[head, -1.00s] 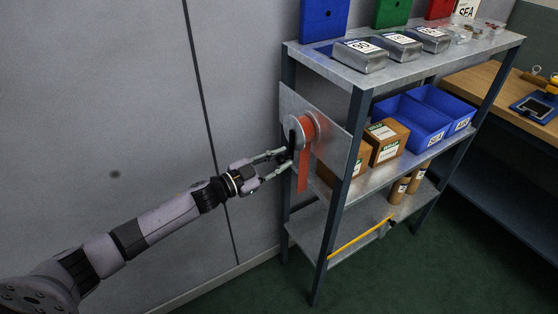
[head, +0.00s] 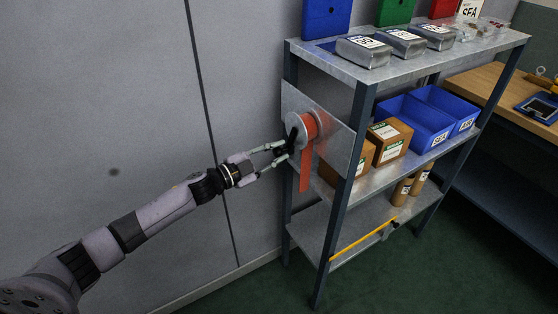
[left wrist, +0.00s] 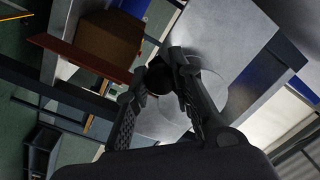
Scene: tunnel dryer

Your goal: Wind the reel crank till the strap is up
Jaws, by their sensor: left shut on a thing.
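The reel (head: 307,127) is a grey disc with an orange strap wound on it, mounted on a metal plate (head: 330,137) at the shelf's left end. The strap (head: 306,170) hangs down from the reel past the middle shelf level. The dark crank (head: 294,137) is on the reel's near face. My left gripper (head: 284,151) is shut on the crank's knob, which is partly hidden by the fingers. In the left wrist view the fingertips (left wrist: 160,80) close around the dark round knob, and the strap (left wrist: 80,58) stretches to the upper left. My right gripper is in neither view.
The shelf unit holds metal boxes (head: 362,51) on top, cardboard boxes (head: 389,140) and blue bins (head: 413,122) in the middle, and brown tubes (head: 402,190) below. A shelf post (head: 352,160) stands right of the plate. A wooden bench (head: 490,88) is at right.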

